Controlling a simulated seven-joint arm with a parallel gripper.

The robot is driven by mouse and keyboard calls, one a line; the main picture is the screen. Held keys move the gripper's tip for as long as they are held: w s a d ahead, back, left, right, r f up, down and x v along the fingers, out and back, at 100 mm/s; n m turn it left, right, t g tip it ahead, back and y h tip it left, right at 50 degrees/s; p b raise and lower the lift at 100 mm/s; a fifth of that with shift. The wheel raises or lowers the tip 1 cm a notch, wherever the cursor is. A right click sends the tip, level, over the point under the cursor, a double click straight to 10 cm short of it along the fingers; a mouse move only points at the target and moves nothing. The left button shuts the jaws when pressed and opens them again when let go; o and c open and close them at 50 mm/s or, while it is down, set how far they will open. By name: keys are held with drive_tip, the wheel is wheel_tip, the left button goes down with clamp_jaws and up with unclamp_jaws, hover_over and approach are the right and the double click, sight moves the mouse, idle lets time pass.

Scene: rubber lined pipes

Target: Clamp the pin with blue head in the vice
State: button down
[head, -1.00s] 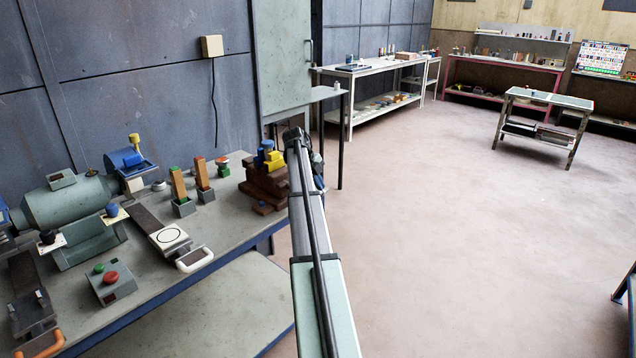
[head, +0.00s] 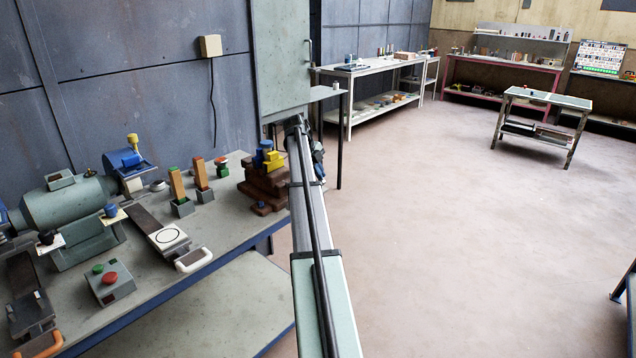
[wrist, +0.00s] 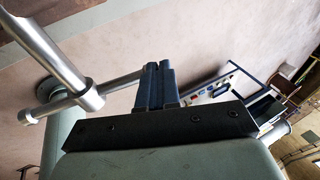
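The rust-brown stepped block (head: 266,186) on the bench, left of my arm, looks like the vice. A small blue piece (head: 266,145) and a yellow piece (head: 273,158) sit on its top; whether the blue one is the pin's head is too small to tell. My gripper is hidden in the head view. In the wrist view my gripper's (wrist: 158,66) dark fingers are close together. A silver crossbar (wrist: 122,83) through a metal rod (wrist: 60,62), like a vice handle, reaches the left finger in the picture. I see nothing clearly held.
The bench (head: 225,215) also carries a grey-green motor (head: 72,205), two wooden blocks in grey holders (head: 181,207), a red-topped piece (head: 221,161) and a button box (head: 110,286).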

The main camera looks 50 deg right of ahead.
drive_tip(key=w+d+r, duration=0.2)
drive_tip(key=d+r, duration=0.2)
drive_tip(key=r, duration=0.4)
drive_tip(key=w+a+r, duration=0.2)
drive_tip(key=w+a, duration=0.1)
drive_tip(key=a, duration=0.2)
drive_tip(key=s+a+r+n+t+h, duration=0.1)
drive_tip(key=s+a+t, duration=0.1)
drive_tip(key=s+a, duration=0.5)
drive_tip(key=s+a+r+n+t+h, duration=0.15)
drive_tip(key=s+a, duration=0.25)
drive_tip(key=a, duration=0.7)
drive_tip(key=shift+n+t+h, duration=0.25)
drive_tip(key=shift+t+h, duration=0.1)
drive_tip(key=shift+h, duration=0.1)
drive_tip(key=shift+w+d+r+x, duration=0.2)
drive_tip(key=shift+w+x, duration=0.05)
drive_tip(key=shift+x, duration=2.15)
drive_tip(key=shift+w+d+r+x, duration=0.2)
drive_tip(key=shift+w+r+x, duration=0.1)
drive_tip(key=shift+x, duration=2.1)
drive_tip(key=shift+w+d+r+x, duration=0.15)
drive_tip(key=shift+w+d+x, duration=0.1)
drive_tip(key=shift+x, duration=2.15)
